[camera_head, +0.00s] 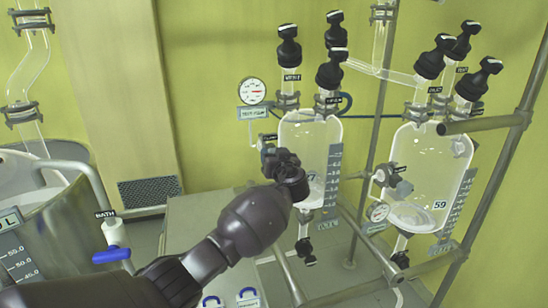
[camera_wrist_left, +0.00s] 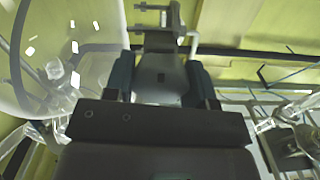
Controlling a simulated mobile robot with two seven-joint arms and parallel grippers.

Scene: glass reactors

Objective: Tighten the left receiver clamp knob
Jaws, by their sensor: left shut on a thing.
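The left receiver (camera_head: 318,135) is a clear glass vessel with black-capped valves on top, in the middle of the head view. My left gripper (camera_head: 283,165) is at its left side, in front of the clamp, and hides part of the vessel. In the left wrist view my left gripper (camera_wrist_left: 160,82) has its two dark fingers on either side of the grey clamp knob (camera_wrist_left: 160,68) and is shut on it. A metal clamp bracket shows beyond the knob. The knob is mostly hidden by my gripper in the head view. My right gripper is not in view.
The right receiver (camera_head: 425,185) stands to the right with its own clamp knob (camera_head: 386,175). A pressure gauge (camera_head: 252,91) is on the wall side. Metal frame rods (camera_head: 510,150) run at the right. A blue-handled tap (camera_head: 112,255) is at the left.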

